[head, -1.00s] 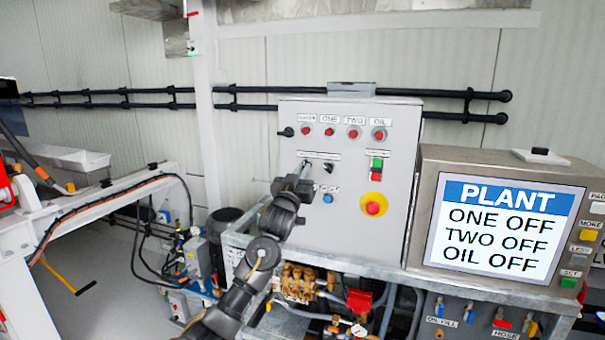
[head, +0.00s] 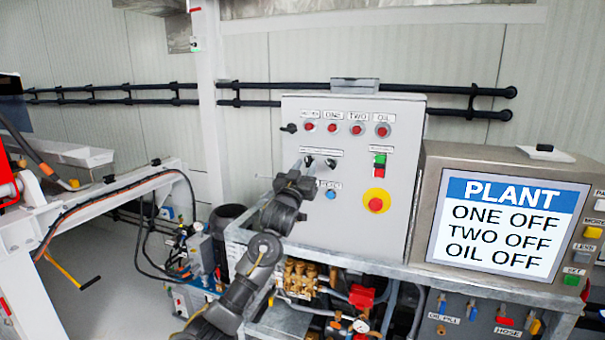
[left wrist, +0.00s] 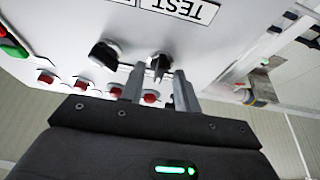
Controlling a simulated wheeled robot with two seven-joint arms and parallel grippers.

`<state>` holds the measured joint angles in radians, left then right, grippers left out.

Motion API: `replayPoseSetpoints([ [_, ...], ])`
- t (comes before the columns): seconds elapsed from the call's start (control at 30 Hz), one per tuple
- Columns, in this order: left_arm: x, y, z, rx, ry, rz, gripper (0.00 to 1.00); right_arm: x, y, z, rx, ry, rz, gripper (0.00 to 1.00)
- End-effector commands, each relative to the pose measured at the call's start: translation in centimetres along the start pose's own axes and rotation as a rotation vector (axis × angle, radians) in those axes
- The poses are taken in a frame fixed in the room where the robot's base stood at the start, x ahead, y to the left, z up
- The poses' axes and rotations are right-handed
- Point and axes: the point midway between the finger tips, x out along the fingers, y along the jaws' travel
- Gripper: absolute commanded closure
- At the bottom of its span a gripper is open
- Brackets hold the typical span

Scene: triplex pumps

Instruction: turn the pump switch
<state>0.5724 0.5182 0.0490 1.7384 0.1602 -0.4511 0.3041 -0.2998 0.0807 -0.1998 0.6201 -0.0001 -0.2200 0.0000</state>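The grey control panel (head: 350,220) stands upright in the middle of the head view. Two small black knobs sit side by side on it, a left one (head: 309,161) and a right one (head: 330,163), below a row of red lamps. My left gripper (head: 303,167) is at the left knob. In the left wrist view, which is turned over, this knob (left wrist: 158,62) lies between the two open fingertips (left wrist: 158,78). Whether they touch it I cannot tell. The other knob (left wrist: 105,55) is just outside the fingers. My right gripper is not in view.
A black switch (head: 289,128) is at the panel's upper left. A blue button (head: 331,194), a red stop button on yellow (head: 376,203) and a green button (head: 380,159) are nearby. The screen (head: 506,226) reads ONE OFF, TWO OFF, OIL OFF. Brass pump parts (head: 300,277) are below.

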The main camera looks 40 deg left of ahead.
Motion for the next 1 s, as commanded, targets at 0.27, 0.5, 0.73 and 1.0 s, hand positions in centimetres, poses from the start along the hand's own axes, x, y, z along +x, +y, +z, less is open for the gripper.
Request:
replayPoseSetpoints([
  [0.27,-4.5,0.0,0.6,0.0,0.001,0.001,0.68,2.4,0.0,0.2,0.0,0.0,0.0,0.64],
  [0.5,-8.8,0.0,0.4,0.0,0.001,0.0,0.68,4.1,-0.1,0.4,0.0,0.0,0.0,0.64],
  [0.73,-10.6,0.0,0.1,0.0,-0.001,0.0,0.68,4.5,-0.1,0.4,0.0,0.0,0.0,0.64],
  [1.0,-10.7,-0.1,0.1,0.0,-0.001,0.0,0.68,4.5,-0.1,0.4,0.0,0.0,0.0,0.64],
])
